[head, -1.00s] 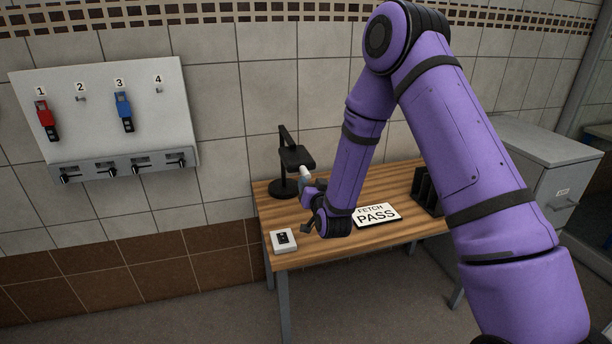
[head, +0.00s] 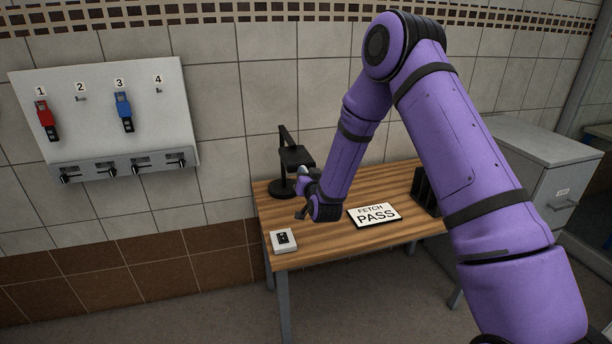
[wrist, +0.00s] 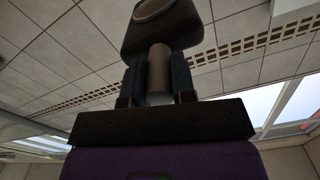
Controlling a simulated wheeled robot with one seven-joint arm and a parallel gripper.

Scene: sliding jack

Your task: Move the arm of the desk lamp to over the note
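The black desk lamp (head: 284,160) stands at the table's back left, its arm and head pointing forward. The note, a white card reading "FETCH PASS" (head: 375,214), lies to the right of the lamp; the lamp head is not over it. My gripper (head: 304,180) is just below the lamp head, pointing up. In the wrist view, the lamp head (wrist: 162,22) is above, and a grey cylindrical handle (wrist: 158,72) hangs from it between my fingers. Both fingers lie flush against the handle's sides. In the head view my gripper largely hides the handle.
A black rack (head: 425,190) stands at the right end. A wall panel (head: 140,85) with keys is on the left; a grey cabinet (head: 535,150) is on the right.

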